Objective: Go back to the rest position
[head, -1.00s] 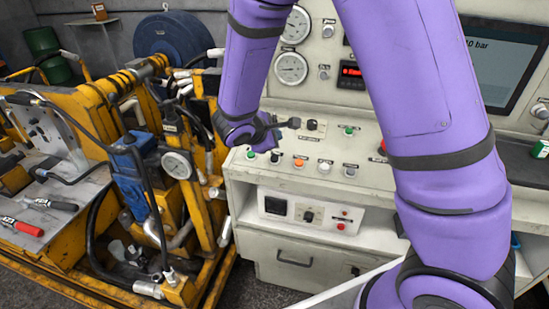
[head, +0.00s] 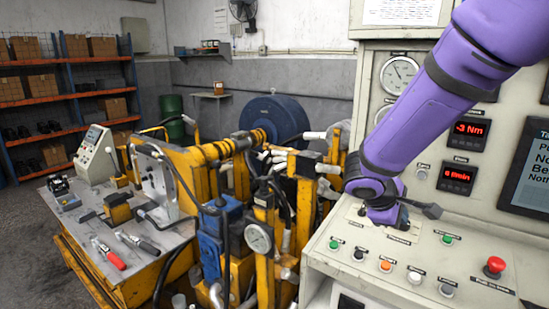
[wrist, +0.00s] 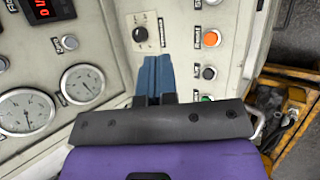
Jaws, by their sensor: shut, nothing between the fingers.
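My gripper (head: 377,218) is at the end of my purple arm, in front of the control cabinet (head: 325,252), low over the left end of its sloped button panel. In the wrist view its blue fingers (wrist: 154,76) are together and empty. They point toward a black rotary knob (wrist: 140,34) on the panel; I cannot tell whether they touch it. In the head view my wrist hides part of the cabinet's face.
The panel has an orange button (head: 385,266), a green button (head: 447,239) and a red mushroom button (head: 494,266). A pressure gauge (head: 398,74) and a screen (head: 530,170) are above. The yellow hydraulic rig (head: 190,180) and its workbench stand left.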

